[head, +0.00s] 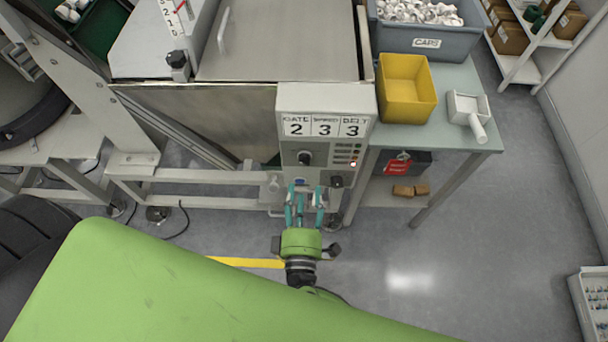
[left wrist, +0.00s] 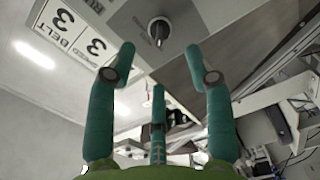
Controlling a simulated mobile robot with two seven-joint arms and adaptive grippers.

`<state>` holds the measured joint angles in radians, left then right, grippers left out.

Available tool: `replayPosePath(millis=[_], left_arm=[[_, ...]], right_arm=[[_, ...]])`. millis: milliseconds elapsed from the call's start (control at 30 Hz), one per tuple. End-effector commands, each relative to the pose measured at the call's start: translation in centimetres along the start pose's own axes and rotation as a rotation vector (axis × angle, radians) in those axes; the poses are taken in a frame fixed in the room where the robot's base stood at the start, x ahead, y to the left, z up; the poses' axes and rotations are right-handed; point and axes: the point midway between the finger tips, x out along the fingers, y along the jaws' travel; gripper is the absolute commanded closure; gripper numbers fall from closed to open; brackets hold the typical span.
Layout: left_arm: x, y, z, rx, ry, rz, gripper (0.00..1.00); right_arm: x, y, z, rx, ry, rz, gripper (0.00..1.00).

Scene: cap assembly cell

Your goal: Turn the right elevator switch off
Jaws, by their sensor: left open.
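A grey control box (head: 290,100) with a "2 3 3" display stands at the front of the machine. I cannot tell for certain which control is the right elevator switch. My left gripper (head: 304,190) is open, its teal fingers just below the knob in the head view. In the left wrist view the open fingers (left wrist: 160,75) point toward the panel, with the knob (left wrist: 159,29) beyond them and between their tips. I see nothing held. My right gripper is not in view.
A table (head: 455,140) right of the box holds a yellow bin (head: 406,88), a grey caps bin (head: 425,40) and a white scoop (head: 468,112). A metal frame (head: 190,175) stands left.

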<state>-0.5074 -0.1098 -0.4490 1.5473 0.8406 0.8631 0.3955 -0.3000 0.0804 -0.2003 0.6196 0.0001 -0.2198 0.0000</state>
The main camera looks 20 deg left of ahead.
Motion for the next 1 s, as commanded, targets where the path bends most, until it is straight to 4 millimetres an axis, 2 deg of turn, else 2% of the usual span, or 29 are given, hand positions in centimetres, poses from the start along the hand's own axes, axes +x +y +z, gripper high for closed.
replayPosePath(millis=[100,300,900,1000], left_arm=[[-2.1,-0.1,0.0,0.001,-0.001,-0.002,0.48],[-3.7,0.0,0.0,-0.001,-0.001,0.001,0.48],[-3.8,0.0,0.0,0.001,-0.002,0.001,0.48],[-3.8,-1.0,0.7,0.048,-0.045,-0.008,0.48]], right_arm=[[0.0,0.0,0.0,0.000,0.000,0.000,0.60],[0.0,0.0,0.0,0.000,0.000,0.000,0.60],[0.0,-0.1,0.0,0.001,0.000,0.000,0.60],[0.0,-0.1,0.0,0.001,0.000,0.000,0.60]])
